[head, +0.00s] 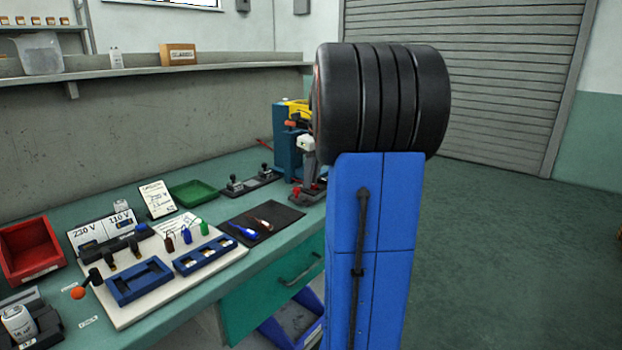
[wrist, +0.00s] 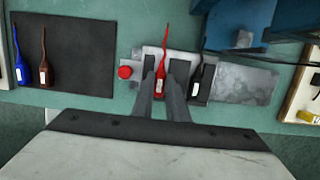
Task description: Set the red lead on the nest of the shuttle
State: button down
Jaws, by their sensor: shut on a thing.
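The red lead (wrist: 162,73), with a white label and a thin red tip pointing away, is between the fingers of my gripper (wrist: 165,75), which is shut on it. In the wrist view it lies over the pale block of the shuttle (wrist: 138,72), roughly lined up with it. Whether it touches the nest or hangs just above cannot be told; the fingers and the lead hide the nest. In the head view the shuttle shows partly by its red knob (head: 296,191); my arm hides the rest, and my gripper cannot be made out.
A blue machine (wrist: 240,25) stands behind. A black mat (wrist: 80,50) with a blue lead (wrist: 20,60) and a brown lead (wrist: 44,62) lies left.

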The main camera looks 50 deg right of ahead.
jog(key=shift+s+f, duration=0.1)
jog(key=shift+f, duration=0.25)
jog(key=c, duration=1.7)
grip_release()
jog(key=shift+o, duration=0.2)
jog(key=shift+f, duration=0.1)
jog(key=shift+c, duration=0.8)
jog(key=shift+a+r, duration=0.1)
jog(key=shift+r, duration=0.3)
jog(key=shift+w+v, duration=0.25)
jog(key=shift+v, duration=0.9)
jog(key=shift+w+v, duration=0.25)
jog(key=shift+v, duration=0.95)
jog(key=shift+w+v, duration=0.25)
jog(key=shift+v, duration=0.9)
jog(key=shift+r, duration=0.2)
